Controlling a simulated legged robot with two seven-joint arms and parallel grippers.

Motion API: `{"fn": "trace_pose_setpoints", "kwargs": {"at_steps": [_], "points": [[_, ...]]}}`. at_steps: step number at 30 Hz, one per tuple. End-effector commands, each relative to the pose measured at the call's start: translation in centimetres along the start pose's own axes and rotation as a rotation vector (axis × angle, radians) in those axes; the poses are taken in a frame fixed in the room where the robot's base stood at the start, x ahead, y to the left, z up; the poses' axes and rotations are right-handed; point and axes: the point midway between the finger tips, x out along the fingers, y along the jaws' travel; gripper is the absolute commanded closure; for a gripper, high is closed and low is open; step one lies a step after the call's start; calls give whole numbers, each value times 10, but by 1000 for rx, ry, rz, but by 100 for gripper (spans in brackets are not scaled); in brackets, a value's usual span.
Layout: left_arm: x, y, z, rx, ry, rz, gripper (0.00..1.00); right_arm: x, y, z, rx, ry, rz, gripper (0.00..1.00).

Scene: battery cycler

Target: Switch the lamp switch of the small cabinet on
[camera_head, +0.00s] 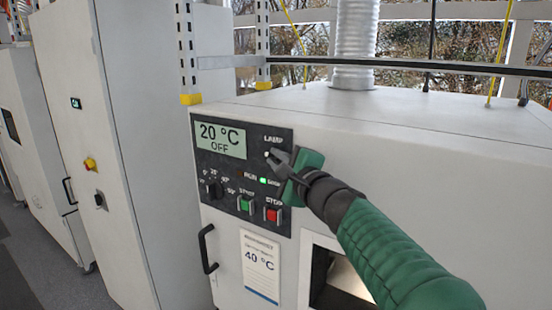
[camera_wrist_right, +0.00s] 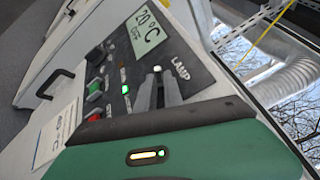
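The small cabinet (camera_head: 440,165) is off-white, with a dark control panel (camera_head: 222,165) on its front. Under the "LAMP" label at the panel's upper right sits the lamp switch (camera_wrist_right: 157,69), a small pale spot in the wrist view; its setting cannot be made out. My right gripper (camera_head: 270,156) is at the switch. Its two grey fingers (camera_wrist_right: 158,78) stand a narrow gap apart, with tips beside the switch. Whether they touch it is unclear. The fingers hide part of the panel near the switch. My left gripper is out of view.
The display (camera_head: 221,140) reads 20 °C, OFF. A dial (camera_head: 214,189), green START button (camera_head: 246,204) and red STOP button (camera_head: 272,214) lie below. A door handle (camera_head: 207,249), paper label (camera_head: 260,266) and window (camera_head: 338,275) are lower. A tall cabinet (camera_head: 125,120) stands left.

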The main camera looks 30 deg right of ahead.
Motion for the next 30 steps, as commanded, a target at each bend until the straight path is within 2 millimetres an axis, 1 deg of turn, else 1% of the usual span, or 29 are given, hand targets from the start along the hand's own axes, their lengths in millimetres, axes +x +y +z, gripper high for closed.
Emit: {"fn": "trace_pose_setpoints", "kwargs": {"at_steps": [1, 10, 19, 25, 27, 30], "points": [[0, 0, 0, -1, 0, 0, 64, 0, -2, -6, 2, 13, -3, 100], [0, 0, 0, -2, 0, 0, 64, 3, 0, 2, -1, -4, 0, 100], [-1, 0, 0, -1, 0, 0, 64, 3, -2, 5, -2, -6, -2, 100], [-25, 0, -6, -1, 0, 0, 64, 3, -10, 10, 68, 7, 40, 100], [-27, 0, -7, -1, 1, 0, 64, 4, -8, 9, 87, 10, 49, 100], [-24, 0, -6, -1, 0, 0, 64, 3, -6, 8, 93, 10, 50, 100]]}}
